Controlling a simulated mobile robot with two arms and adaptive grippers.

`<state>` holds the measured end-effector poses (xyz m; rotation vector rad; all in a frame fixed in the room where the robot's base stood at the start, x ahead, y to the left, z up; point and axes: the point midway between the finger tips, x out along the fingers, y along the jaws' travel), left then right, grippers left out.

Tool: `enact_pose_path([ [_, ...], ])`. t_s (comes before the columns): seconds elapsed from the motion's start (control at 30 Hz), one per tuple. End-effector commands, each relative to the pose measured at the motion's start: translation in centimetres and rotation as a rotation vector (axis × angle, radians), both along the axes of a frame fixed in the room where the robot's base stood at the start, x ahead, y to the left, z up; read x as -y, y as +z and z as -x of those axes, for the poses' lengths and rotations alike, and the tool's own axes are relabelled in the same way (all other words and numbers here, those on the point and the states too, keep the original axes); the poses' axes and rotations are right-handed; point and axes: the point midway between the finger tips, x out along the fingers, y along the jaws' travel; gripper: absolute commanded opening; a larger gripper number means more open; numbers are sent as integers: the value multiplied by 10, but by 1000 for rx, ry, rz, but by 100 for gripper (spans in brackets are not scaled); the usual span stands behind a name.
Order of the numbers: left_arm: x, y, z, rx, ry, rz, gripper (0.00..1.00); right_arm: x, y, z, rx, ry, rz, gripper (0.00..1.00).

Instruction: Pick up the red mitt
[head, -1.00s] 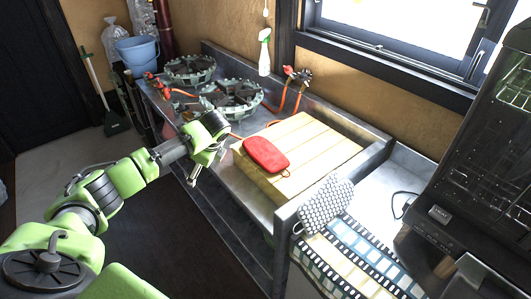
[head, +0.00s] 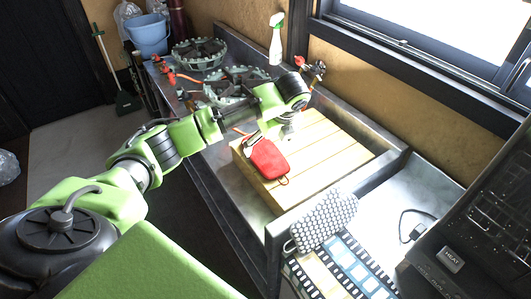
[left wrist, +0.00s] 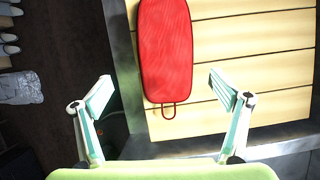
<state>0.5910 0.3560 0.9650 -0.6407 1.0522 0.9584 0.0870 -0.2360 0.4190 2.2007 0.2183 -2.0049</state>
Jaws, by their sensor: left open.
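The red mitt (head: 268,161) lies flat on a pale slatted wooden board (head: 322,150), near the board's left edge. In the left wrist view the red mitt (left wrist: 167,48) runs up from the middle to the top edge, which cuts it off, with its thin red hanging loop pointing toward me. My left gripper (head: 268,138) is above the board, just over the mitt. In the left wrist view its two fingers (left wrist: 162,92) are wide apart and empty, one on each side of the mitt's loop end. My right gripper is not in view.
The board sits in a grey metal counter with raised edges (head: 392,165). Green ring-shaped parts (head: 200,54) and a spray bottle (head: 276,42) stand behind. A grey dotted mitt (head: 325,220) and film-strip cloth (head: 345,268) lie at the front, beside a dark appliance (head: 480,225).

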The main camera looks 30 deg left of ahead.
Motion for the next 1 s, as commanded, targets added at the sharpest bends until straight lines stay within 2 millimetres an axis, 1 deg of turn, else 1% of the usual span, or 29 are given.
enact_pose_path([
  [0.03,-4,-9,-1,-3,2,-2,90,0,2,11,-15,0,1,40],
  [0.1,-8,-20,-4,-3,2,0,90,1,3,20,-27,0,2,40],
  [0.17,-11,-28,-6,-1,2,1,90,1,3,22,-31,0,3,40],
  [0.27,-14,-35,-7,1,2,0,90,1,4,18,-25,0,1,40],
  [0.43,-18,-44,-11,0,1,-1,90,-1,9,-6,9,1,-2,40],
  [0.53,-22,-55,-17,-1,3,0,90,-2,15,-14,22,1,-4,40],
  [0.7,-30,-75,-24,0,2,0,90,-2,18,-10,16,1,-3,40],
  [0.77,-32,-80,-25,0,2,-1,90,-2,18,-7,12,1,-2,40],
  [1.0,-33,-84,-26,3,0,-1,90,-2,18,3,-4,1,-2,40],
])
